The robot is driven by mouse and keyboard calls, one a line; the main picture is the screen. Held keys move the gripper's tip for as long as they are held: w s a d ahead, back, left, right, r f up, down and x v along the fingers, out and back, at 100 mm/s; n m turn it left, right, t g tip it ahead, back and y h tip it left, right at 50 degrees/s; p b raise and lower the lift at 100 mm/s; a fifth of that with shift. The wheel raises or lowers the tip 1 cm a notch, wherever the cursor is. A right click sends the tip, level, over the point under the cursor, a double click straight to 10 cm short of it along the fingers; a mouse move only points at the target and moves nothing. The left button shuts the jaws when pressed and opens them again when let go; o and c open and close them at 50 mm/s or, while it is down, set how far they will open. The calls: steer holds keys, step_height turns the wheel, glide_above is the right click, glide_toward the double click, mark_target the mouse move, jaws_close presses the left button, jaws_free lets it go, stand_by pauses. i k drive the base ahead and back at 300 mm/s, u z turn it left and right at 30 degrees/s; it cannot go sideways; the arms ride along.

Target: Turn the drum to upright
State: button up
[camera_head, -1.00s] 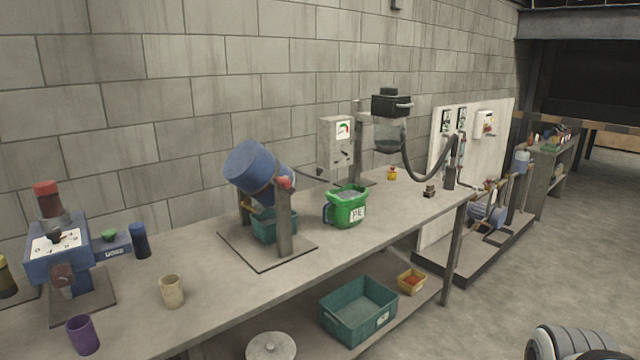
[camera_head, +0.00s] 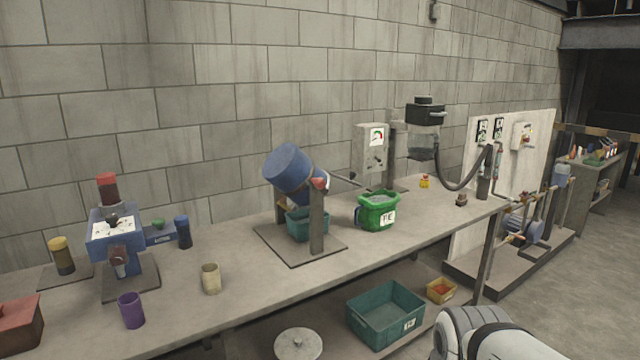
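The blue drum (camera_head: 289,170) hangs tilted in a stand on the workbench, its wide end pointing up and to the left. The stand has a grey post (camera_head: 317,222) in front, a red knob (camera_head: 321,184) at the pivot, and a flat base plate (camera_head: 281,248). A thin dark handle reaches out to the right behind the post. A teal bin (camera_head: 305,222) sits under the drum, partly hidden by the post. Part of my white and grey arm shows at the bottom right, well away from the drum. My gripper is not in view.
On the bench (camera_head: 256,282), a green tub (camera_head: 378,212) stands right of the stand. A beige cup (camera_head: 211,278), a purple cup (camera_head: 131,310) and a blue machine (camera_head: 116,235) are to the left. A teal crate (camera_head: 385,313) and a round lid (camera_head: 298,344) are below.

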mark_target(290, 171)
steer(key=z, duration=0.05)
steer(key=i, duration=1)
steer(key=u, duration=0.05)
